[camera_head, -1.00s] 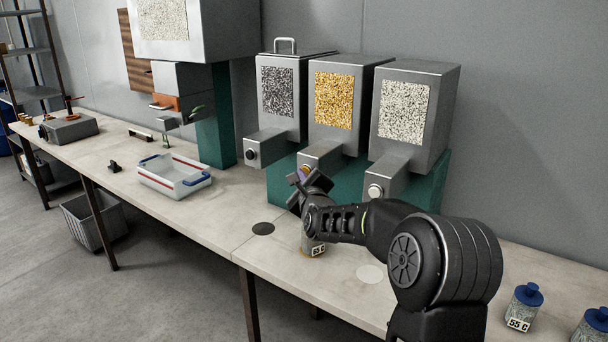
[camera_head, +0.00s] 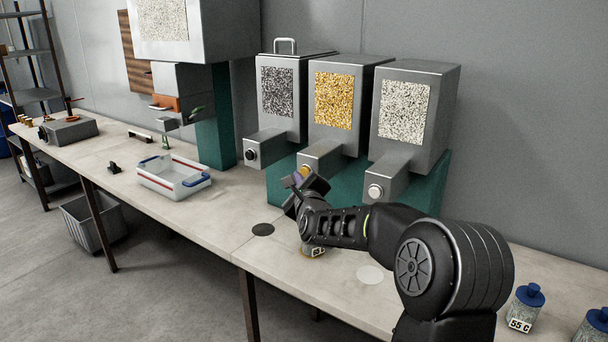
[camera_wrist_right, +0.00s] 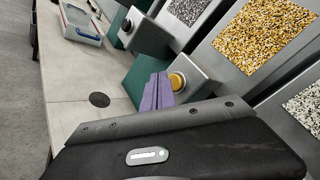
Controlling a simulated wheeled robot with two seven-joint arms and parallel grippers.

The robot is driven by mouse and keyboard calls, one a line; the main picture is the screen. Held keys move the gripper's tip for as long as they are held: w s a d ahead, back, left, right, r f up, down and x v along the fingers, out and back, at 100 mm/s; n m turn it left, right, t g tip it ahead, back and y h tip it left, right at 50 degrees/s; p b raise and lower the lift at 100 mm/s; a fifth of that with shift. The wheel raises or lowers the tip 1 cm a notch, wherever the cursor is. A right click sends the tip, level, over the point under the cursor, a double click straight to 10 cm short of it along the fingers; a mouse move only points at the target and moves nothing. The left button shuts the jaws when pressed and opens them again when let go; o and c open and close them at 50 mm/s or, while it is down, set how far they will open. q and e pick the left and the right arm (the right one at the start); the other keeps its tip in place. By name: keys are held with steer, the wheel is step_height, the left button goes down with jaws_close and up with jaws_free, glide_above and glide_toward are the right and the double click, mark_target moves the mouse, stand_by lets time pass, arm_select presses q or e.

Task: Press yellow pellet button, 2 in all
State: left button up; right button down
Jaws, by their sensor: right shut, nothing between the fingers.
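The yellow pellet dispenser (camera_head: 333,98) is the middle one of three, with a yellow window and a grey box spout. Its round yellow button (camera_head: 304,171) is on the front of the spout, partly behind my right gripper (camera_head: 299,184). In the right wrist view, the button (camera_wrist_right: 177,81) is just right of the gripper's purple fingertips (camera_wrist_right: 158,91). The fingers are shut and empty, and very close to the button; I cannot tell whether they touch it. A labelled jar (camera_head: 314,251) under my right arm is mostly hidden. My left gripper is out of view.
The dark pellet dispenser (camera_head: 277,92) with a black button and the white pellet dispenser (camera_head: 404,110) with a pale button flank it. A white tray (camera_head: 160,179) lies left. Blue-lidded jars (camera_head: 526,305) stand at the right. A dark disc (camera_head: 262,229) marks the table.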

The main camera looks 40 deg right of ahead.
steer(key=shift+a, duration=0.1)
steer(key=a, duration=0.1)
steer(key=s+a, duration=0.1)
steer(key=a, duration=0.2)
steer(key=shift+s+a, duration=0.25)
steer(key=shift+a, duration=0.05)
steer(key=shift+n, duration=0.3)
stand_by(0.8)
steer(key=s+a+f+n+g+y, duration=0.2)
steer(key=a+f+n+y, duration=0.1)
steer(key=a+f+n, duration=0.55)
steer(key=s+a+f+n+g+y, duration=0.2)
steer(key=a+f+n, duration=0.4)
steer(key=f, duration=0.6)
steer(key=s+a+f+n+g+y, duration=0.1)
steer(key=s+a+f+n+y, duration=0.15)
steer(key=a+f+n, duration=0.6)
steer(key=s+a+f+n+g+y, duration=0.1)
steer(key=s+a+f+n+g, duration=0.1)
steer(key=s+a+f, duration=0.3)
steer(key=s+a+f+n+g+y, duration=0.2)
steer(key=s+a+f+g, duration=0.2)
steer(key=s+f, duration=0.5)
steer(key=s+a+f+n+g+y, duration=0.1)
steer(key=s+a+f+n+g, duration=0.1)
steer(key=s+a+f, duration=0.6)
steer(key=s+g, duration=0.1)
steer(key=s, duration=0.5)
steer(key=shift+s+g+y, duration=0.3)
steer(key=shift+y, duration=0.05)
